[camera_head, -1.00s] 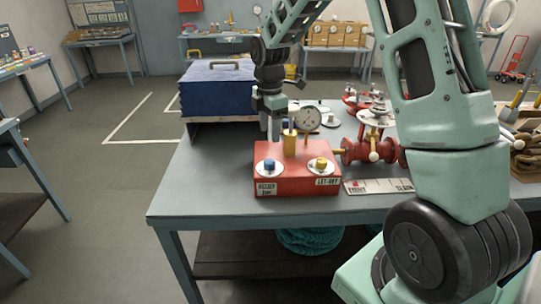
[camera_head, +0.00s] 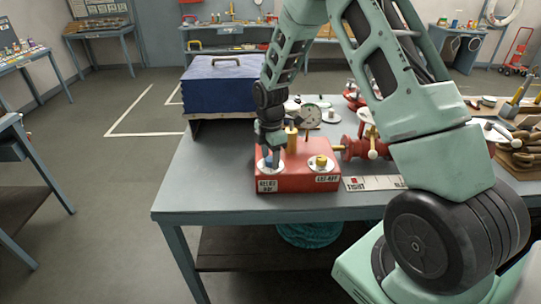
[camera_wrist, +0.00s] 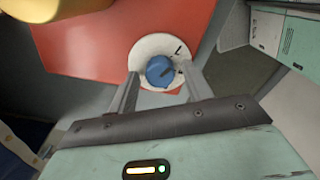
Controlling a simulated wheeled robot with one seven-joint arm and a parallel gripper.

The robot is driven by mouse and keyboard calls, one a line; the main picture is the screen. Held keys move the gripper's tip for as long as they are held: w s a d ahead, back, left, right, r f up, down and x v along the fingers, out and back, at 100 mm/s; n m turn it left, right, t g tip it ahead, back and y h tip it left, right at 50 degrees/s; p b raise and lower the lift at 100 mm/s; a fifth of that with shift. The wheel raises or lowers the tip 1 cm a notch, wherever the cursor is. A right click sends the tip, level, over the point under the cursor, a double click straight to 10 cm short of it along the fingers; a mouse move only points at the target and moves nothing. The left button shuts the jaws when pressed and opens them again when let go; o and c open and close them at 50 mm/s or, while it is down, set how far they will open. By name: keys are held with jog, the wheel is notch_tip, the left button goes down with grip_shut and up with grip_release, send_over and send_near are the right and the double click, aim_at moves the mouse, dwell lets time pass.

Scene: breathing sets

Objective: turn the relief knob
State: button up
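The relief knob is a blue round knob (camera_wrist: 160,70) on a white dial disc (camera_wrist: 139,52) with dark marks. It sits on the left of the red box (camera_head: 310,180), above a label (camera_head: 268,186) that seems to read "RELIEF". My gripper (camera_wrist: 161,88) has its two fingers apart, one to each side of the knob in the wrist view, with a gap between them and it. In the head view my gripper (camera_head: 270,160) points down over the knob and hides most of it. A yellow knob (camera_head: 321,162) sits on the box's right dial.
A brass post (camera_head: 291,140) and a pressure gauge (camera_head: 310,116) rise behind the knob. Red pipework (camera_head: 356,148) joins the box on the right. A blue case (camera_head: 222,88) stands behind left. The table's front left (camera_head: 205,195) is bare.

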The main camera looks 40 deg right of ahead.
jog(key=c, duration=0.7)
jog(key=shift+c, duration=0.2)
jog(key=m+b, duration=0.2)
jog(key=m, duration=0.3)
jog(key=shift+m, duration=0.3)
jog(key=m+b, duration=0.1)
jog(key=m, duration=0.4)
jog(key=shift+m+b, duration=0.3)
jog(key=shift+b, duration=0.1)
jog(key=m+b, duration=0.1)
jog(key=m, duration=0.8)
jog(key=shift+m, duration=2)
